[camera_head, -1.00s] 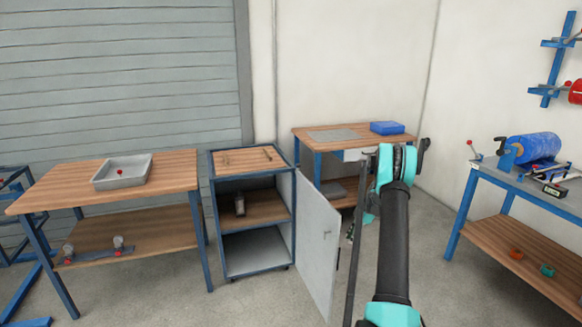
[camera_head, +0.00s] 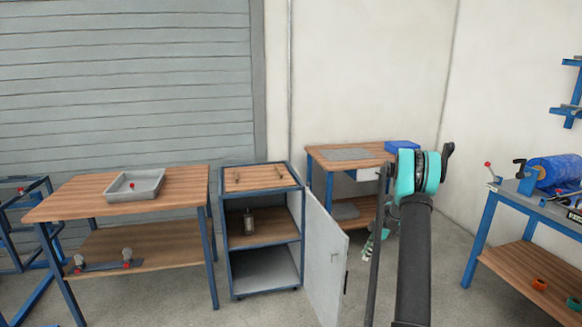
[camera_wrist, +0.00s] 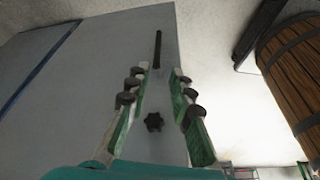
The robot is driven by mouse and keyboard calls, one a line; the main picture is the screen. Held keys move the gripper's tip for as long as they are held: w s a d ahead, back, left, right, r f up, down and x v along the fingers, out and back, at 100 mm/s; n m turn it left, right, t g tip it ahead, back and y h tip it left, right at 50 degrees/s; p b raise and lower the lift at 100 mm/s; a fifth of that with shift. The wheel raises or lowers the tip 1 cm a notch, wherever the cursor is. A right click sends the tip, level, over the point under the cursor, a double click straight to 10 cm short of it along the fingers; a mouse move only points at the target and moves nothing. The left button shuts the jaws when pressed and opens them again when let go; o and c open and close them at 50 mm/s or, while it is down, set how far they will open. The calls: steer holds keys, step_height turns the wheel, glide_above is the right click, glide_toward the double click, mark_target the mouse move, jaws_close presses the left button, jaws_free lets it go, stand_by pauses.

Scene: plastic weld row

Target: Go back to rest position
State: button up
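My arm reaches up and forward at the right of the head view. My gripper (camera_head: 369,243) shows partly behind the arm, to the right of the open cabinet door (camera_head: 324,262). In the wrist view, the two green-padded fingers of my gripper (camera_wrist: 158,72) are apart with nothing held between them. The grey door (camera_wrist: 90,70) fills the left and middle of that view, with a dark bar handle (camera_wrist: 157,50) and a dark star knob (camera_wrist: 154,122) on it. The fingers do not visibly grip either one.
The open cabinet (camera_head: 262,178) holds a small metal part (camera_head: 249,221) on its shelf. A workbench with a grey tray (camera_head: 120,196) stands left. Another bench (camera_head: 370,152) with a blue box (camera_head: 402,147) is behind my arm. A brown barrel (camera_wrist: 290,62) is close in the wrist view.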

steer(key=s+a+r+m+t+h, duration=0.1)
steer(key=s+a+r+m, duration=0.4)
steer(key=s+r, duration=0.4)
steer(key=s+a+r+m+t+h, duration=0.1)
steer(key=s+a+r+m, duration=0.35)
steer(key=s+r, duration=0.4)
steer(key=s+a+f+m+t+h, duration=0.1)
steer(key=s+a+m, duration=0.1)
steer(key=s, duration=1)
steer(key=s+a+f+m+t+h, duration=0.1)
steer(key=s+m, duration=0.4)
steer(key=s, duration=0.7)
steer(key=shift+s+a+f, duration=0.35)
steer(key=shift+a, duration=0.4)
steer(key=shift+m, duration=0.25)
